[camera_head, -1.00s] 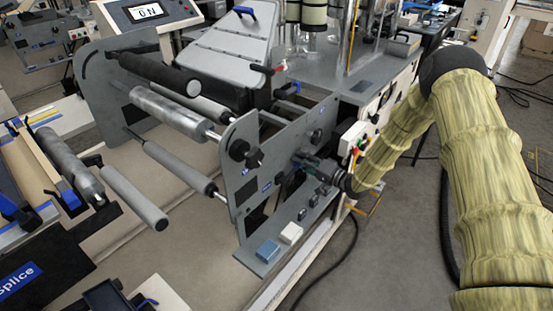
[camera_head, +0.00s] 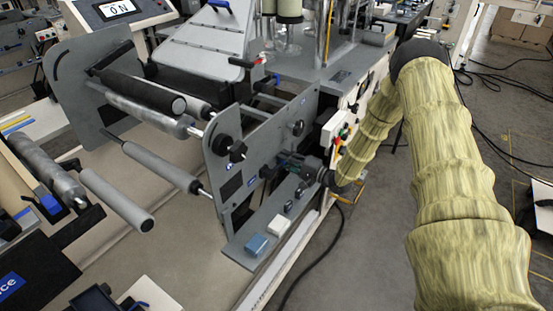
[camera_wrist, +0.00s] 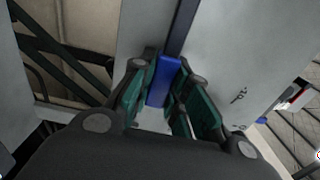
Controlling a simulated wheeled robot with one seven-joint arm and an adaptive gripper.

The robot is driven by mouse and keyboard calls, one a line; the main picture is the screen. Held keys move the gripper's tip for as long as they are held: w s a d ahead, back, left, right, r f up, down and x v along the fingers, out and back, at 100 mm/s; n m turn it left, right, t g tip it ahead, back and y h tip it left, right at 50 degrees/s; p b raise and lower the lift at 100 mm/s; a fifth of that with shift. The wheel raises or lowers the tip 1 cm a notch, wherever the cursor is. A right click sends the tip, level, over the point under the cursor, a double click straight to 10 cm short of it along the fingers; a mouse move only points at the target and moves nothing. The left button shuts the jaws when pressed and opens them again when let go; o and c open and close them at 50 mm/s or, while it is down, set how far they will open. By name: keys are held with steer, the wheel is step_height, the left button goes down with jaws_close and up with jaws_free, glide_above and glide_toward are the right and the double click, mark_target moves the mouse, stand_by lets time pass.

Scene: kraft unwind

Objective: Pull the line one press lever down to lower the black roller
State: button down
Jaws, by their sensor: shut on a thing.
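The lever shows in the wrist view as a dark bar (camera_wrist: 183,22) with a blue handle (camera_wrist: 161,84). My gripper (camera_wrist: 163,72) is shut on that handle, with a green-padded finger on each side. In the head view my gripper (camera_head: 285,161) is at the outer face of the grey side plate (camera_head: 222,150), and the handle is hidden there. The black roller (camera_head: 143,91) lies between the side plates, close above a silver roller (camera_head: 150,114). From this view I cannot tell whether the two rollers touch.
A ledge with a blue box (camera_head: 257,245) and a white box (camera_head: 279,227) sits below my gripper. A grey roller (camera_head: 118,200) juts out at the left. The floor to the right holds cables.

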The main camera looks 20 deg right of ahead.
steer(key=shift+s+d+f, duration=0.1)
steer(key=shift+f, duration=0.1)
steer(key=c, duration=1.4)
jaws_free()
steer(key=shift+o, duration=0.2)
steer(key=shift+r, duration=0.1)
steer(key=v, duration=1.2)
